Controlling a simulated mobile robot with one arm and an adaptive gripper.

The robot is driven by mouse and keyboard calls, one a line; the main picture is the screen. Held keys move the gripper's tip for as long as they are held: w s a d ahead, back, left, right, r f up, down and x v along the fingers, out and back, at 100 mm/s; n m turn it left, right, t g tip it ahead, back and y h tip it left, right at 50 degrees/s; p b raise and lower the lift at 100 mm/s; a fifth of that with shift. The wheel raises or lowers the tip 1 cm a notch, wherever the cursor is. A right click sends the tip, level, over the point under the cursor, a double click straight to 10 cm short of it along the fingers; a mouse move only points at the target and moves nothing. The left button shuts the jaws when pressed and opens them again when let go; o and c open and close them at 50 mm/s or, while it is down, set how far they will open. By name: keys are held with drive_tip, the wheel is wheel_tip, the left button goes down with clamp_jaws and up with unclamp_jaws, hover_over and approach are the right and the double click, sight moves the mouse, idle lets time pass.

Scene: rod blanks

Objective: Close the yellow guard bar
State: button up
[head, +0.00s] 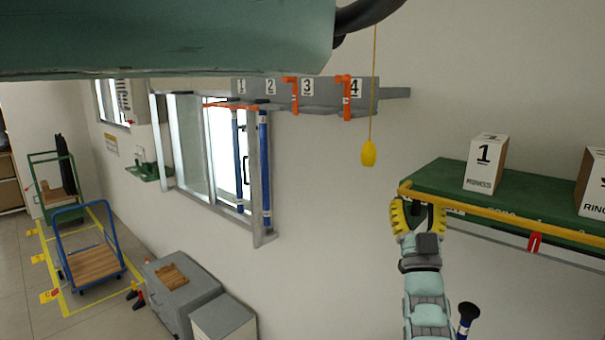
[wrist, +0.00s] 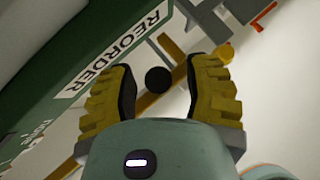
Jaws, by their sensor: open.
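The yellow guard bar (head: 500,218) runs along the front edge of the green shelf (head: 430,178) at the right in the head view. My gripper (head: 418,206) is at the bar's left end, just in front of the shelf. In the wrist view my gripper (wrist: 162,66) has its two yellow fingers spread apart. A yellow-brown bar (wrist: 146,102) shows between them, with a dark round shape (wrist: 158,80) beside it. I cannot tell whether the fingers touch the bar. The fingers hide part of the bar.
A box marked 1 (head: 485,163) and another box (head: 594,183) stand on the shelf. A red hook-shaped piece (head: 534,243) hangs at the shelf front. A yellow pull handle (head: 368,153) hangs left of the shelf. Grey cabinets (head: 183,290) stand low at the left.

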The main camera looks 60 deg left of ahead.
clamp_jaws()
idle(0.4)
